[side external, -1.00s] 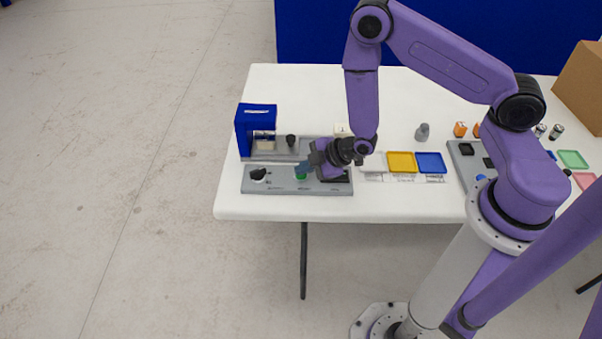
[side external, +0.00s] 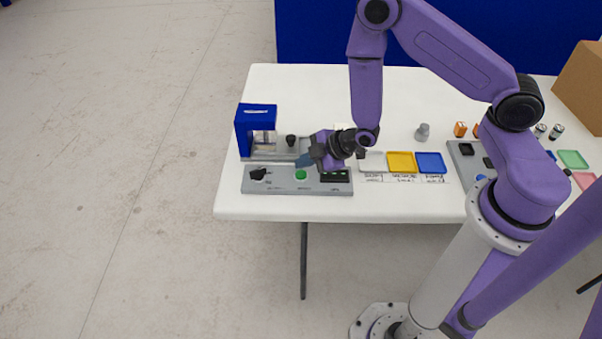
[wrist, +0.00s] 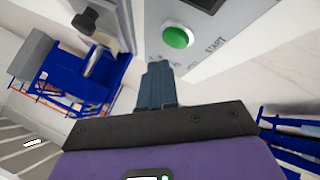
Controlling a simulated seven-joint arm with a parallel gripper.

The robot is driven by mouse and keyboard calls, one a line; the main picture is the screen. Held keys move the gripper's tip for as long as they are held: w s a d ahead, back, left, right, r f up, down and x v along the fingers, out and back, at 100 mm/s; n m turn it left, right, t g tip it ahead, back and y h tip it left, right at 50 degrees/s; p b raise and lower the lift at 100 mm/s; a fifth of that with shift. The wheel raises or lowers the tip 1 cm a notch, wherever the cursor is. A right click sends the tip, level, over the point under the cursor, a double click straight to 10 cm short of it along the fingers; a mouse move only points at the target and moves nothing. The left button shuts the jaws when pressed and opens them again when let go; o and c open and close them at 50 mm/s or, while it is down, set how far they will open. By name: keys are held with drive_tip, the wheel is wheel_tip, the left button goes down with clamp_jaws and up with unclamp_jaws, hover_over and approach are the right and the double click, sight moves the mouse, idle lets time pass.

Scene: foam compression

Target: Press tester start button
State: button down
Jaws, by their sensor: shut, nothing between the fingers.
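The green start button (side external: 301,175) sits on the grey control panel (side external: 275,188) at the front left of the table. In the wrist view the button (wrist: 178,37) shows beside the printed word START. My gripper (side external: 301,161) is shut and empty. It is raised just behind the button in the side view, apart from it. In the wrist view the shut fingertips (wrist: 158,68) point toward the panel, with a gap to the button. The blue tester frame (side external: 256,118) stands behind the panel, with a light piece inside it.
A black knob (side external: 258,173) is at the panel's left and a small display (side external: 335,176) at its right. A black-topped post (side external: 291,140) stands behind. Yellow (side external: 401,161) and blue (side external: 431,162) trays lie to the right. The table's back middle is clear.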

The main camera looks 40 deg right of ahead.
sight(304, 175)
drive_tip(key=shift+r, duration=2.1)
